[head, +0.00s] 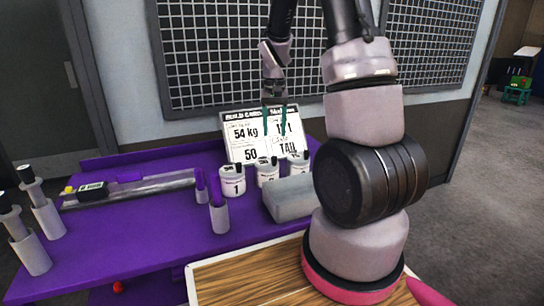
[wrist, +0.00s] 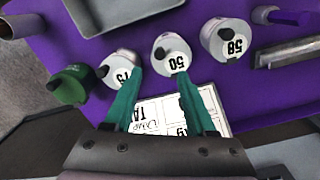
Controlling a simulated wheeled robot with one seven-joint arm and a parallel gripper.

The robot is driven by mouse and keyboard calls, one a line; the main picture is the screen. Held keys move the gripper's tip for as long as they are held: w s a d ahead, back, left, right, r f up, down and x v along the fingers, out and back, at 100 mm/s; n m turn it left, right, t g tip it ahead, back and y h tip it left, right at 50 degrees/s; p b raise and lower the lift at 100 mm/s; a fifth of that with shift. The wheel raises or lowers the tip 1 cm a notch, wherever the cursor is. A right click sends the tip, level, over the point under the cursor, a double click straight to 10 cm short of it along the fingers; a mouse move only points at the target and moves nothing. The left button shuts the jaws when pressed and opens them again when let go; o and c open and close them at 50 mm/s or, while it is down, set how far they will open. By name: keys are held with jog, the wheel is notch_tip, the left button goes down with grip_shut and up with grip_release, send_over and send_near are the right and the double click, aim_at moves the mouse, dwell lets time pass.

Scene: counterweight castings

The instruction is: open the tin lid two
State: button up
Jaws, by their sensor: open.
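In the wrist view the middle tin (wrist: 170,54) has an upside-down number label and lies just beyond my fingertips. My gripper (head: 274,125) has teal fingers, spread and empty, above and behind the tins. It also shows in the wrist view (wrist: 157,80).
A build card board (head: 240,125) stands behind the tins. A grey tray (head: 292,200) sits in front of them. A green container (wrist: 70,86) stands beside the tins in the wrist view.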

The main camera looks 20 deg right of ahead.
aim_at(274, 157)
notch_tip(274, 157, down, 11)
jog(key=shift+r, duration=0.15)
dwell(0.4)
grip_shut()
dwell(1.2)
